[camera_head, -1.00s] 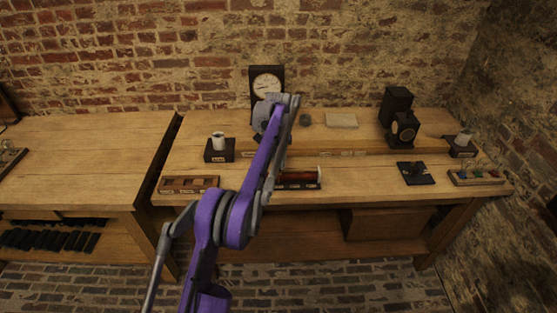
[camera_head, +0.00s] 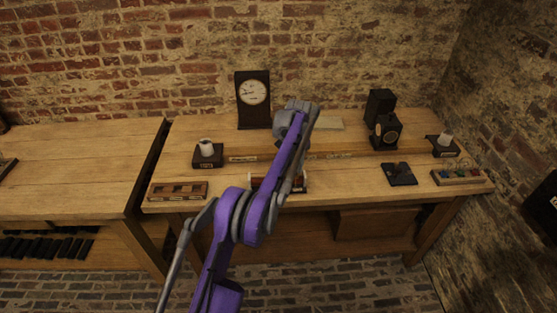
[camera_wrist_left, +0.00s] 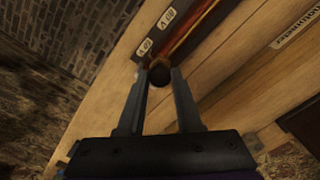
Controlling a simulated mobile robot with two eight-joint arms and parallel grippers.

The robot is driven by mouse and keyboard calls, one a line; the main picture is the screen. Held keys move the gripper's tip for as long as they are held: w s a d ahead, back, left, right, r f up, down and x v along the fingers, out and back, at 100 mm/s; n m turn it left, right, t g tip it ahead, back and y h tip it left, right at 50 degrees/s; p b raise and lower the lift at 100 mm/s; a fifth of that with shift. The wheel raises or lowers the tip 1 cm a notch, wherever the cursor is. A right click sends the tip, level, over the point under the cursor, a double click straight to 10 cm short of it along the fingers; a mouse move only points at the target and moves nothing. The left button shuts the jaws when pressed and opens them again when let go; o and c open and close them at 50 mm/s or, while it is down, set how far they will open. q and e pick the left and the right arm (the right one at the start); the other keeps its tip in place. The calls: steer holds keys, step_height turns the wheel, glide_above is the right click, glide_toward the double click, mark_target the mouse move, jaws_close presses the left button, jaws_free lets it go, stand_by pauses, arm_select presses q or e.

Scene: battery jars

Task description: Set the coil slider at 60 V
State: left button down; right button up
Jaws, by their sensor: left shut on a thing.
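The coil (camera_wrist_left: 190,38) runs diagonally at the top of the left wrist view, with copper-coloured windings and a dark frame. A dark round slider knob (camera_wrist_left: 160,76) is at the near end label. My left gripper (camera_wrist_left: 160,74) is shut on this knob, one finger on each side. In the head view the coil (camera_head: 257,181) lies at the bench's front, its middle covered by my purple arm. My left fingertips are hidden there. My right gripper is not in view.
A dark clock-like meter (camera_head: 252,92) stands at the back. A cup on a dark block (camera_head: 207,158) and a sectioned wooden tray (camera_head: 178,190) are left of the coil. A black lamp-like device (camera_head: 384,131), a black switch plate (camera_head: 399,174) and another tray (camera_head: 462,177) are to the right.

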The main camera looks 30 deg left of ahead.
arm_select(q)
steer(key=shift+w+d, duration=0.3)
steer(key=shift+d, duration=0.05)
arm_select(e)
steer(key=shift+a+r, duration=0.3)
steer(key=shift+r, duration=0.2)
arm_select(q)
steer(key=shift+d, duration=0.1)
steer(key=c, duration=0.6)
jaws_free()
steer(key=shift+d, duration=0.1)
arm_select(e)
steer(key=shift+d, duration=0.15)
arm_select(q)
steer(key=shift+r, duration=0.35)
step_height(320, 180, up, 10)
steer(key=shift+r+p, duration=0.1)
steer(key=shift+p, duration=0.95)
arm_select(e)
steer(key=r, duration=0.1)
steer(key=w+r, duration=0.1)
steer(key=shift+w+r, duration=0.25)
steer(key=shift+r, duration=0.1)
